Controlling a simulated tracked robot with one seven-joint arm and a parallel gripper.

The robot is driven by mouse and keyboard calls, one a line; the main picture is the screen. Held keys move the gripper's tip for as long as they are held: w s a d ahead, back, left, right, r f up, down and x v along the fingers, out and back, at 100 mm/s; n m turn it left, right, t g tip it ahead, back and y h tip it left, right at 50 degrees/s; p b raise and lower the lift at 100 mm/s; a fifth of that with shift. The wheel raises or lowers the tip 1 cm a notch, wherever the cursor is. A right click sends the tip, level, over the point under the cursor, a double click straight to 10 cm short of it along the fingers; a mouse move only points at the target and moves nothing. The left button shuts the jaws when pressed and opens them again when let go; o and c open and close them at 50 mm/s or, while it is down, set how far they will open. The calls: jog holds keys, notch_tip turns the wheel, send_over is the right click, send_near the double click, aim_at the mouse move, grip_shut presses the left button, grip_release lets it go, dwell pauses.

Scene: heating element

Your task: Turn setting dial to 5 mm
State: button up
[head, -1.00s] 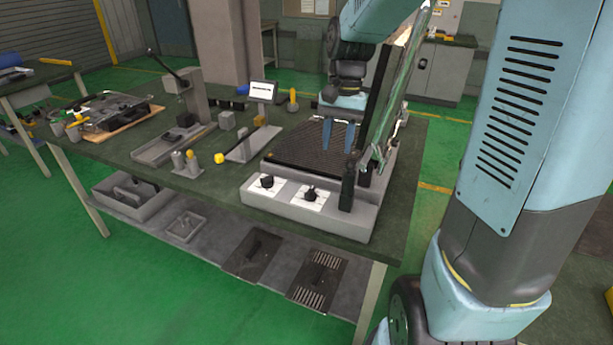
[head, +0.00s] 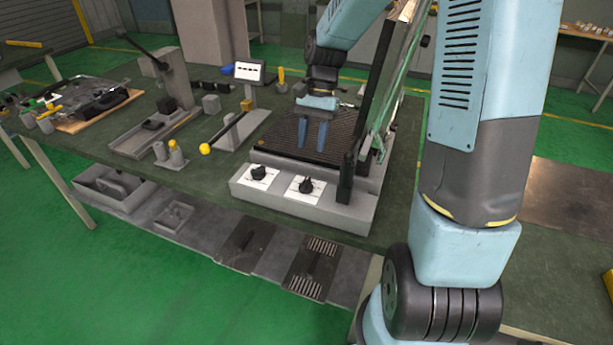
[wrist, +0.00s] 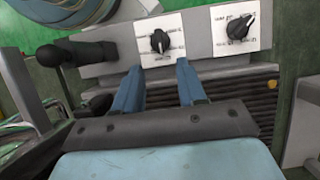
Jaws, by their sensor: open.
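The grey heating machine (head: 290,208) stands on the green bench with two black dials on white plates along its front. The left dial (head: 258,172) and right dial (head: 306,186) appear in swapped order in the wrist view, the right one (wrist: 160,41) at centre and the left one (wrist: 238,27) to its right. Their markings are too small to read. My gripper (head: 312,135) has two blue fingers pointing down over the dark mesh bed, behind the right dial. In the wrist view my gripper (wrist: 160,84) is open and empty, its fingers either side of the right dial's line, apart from it.
A black upright handle (head: 345,178) stands just right of the right dial, and a tilted glass-like panel (head: 390,85) rises behind it. The bench's front edge is close below the dials.

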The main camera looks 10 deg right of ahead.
aim_at(306, 180)
jog(key=x, duration=1)
jog(key=shift+s+a+f, duration=0.1)
jog(key=shift+f, duration=0.05)
jog(key=shift+c, duration=0.3)
grip_shut()
